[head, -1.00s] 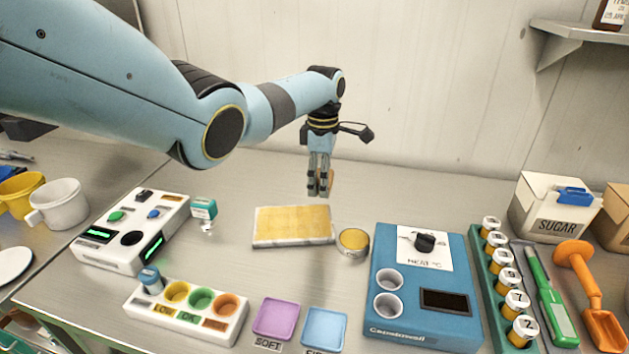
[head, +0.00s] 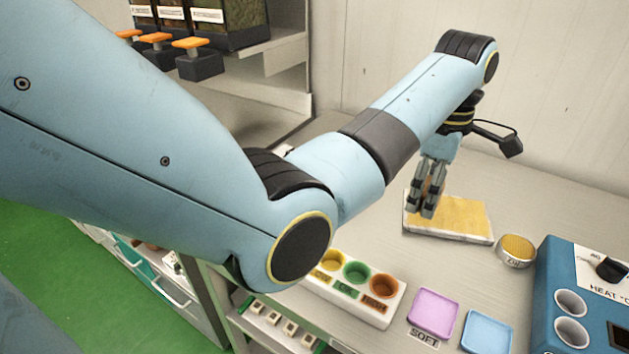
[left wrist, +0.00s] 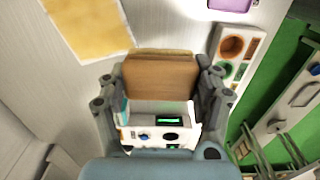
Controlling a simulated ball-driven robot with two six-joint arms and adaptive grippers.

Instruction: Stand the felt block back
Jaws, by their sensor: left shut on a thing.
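My left gripper (head: 430,205) is shut on a tan-brown block, the felt block, which shows clearly between its fingers in the left wrist view (left wrist: 160,76). In the head view the fingers mostly hide the block. The gripper shows in front of the left end of a flat, pale-edged board with a yellow top (head: 460,217). The board also shows at upper left in the left wrist view (left wrist: 92,28), apart from the block. I cannot tell the block's exact height above the table. My right gripper is not in view.
A white holder with yellow, green and orange cups (head: 357,287) stands nearer. A round yellow-topped tin (head: 516,250), purple tray (head: 433,311), light blue tray (head: 487,332) and blue heater unit (head: 583,300) lie to the right.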

